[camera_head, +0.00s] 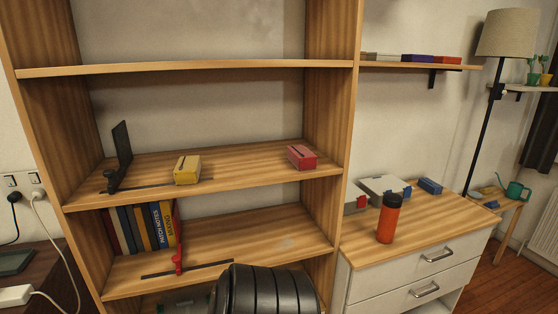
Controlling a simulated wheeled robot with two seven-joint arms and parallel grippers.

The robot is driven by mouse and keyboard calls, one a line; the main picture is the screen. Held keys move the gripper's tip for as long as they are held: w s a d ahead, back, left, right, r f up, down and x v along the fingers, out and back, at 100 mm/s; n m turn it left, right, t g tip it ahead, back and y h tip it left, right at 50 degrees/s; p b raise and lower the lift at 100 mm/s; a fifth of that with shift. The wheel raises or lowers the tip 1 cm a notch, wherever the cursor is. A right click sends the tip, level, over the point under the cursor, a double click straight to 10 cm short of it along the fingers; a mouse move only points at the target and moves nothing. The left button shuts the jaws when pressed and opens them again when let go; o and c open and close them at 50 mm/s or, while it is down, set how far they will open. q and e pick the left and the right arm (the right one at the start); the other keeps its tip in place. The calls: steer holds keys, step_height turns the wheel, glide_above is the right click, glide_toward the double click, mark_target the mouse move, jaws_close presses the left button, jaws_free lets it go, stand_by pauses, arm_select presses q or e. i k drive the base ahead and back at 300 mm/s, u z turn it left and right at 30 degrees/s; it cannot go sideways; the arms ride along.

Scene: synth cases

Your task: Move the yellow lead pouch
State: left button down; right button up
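The yellow lead pouch (187,170) looks like a small boxy yellow block with a dark mark on top. It rests on the middle shelf (245,161) of the wooden bookcase, left of centre near the front. It sits at the right end of a thin dark strip lying on that shelf. Nothing is touching it from above. Neither of my grippers shows in the head view.
A black upright bracket (121,155) stands left of the pouch; a red box (301,157) lies at the right. Below are several books (143,228) and a red upright piece (178,257). An orange bottle (389,218) stands on the drawer cabinet (425,235). A black ribbed shape (265,290) blocks the bottom.

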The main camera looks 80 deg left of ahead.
mark_target(187, 170)
steer(key=i, duration=0.9)
steer(key=u, duration=3.85)
steer(key=k, duration=0.35)
steer(key=z, duration=1.2)
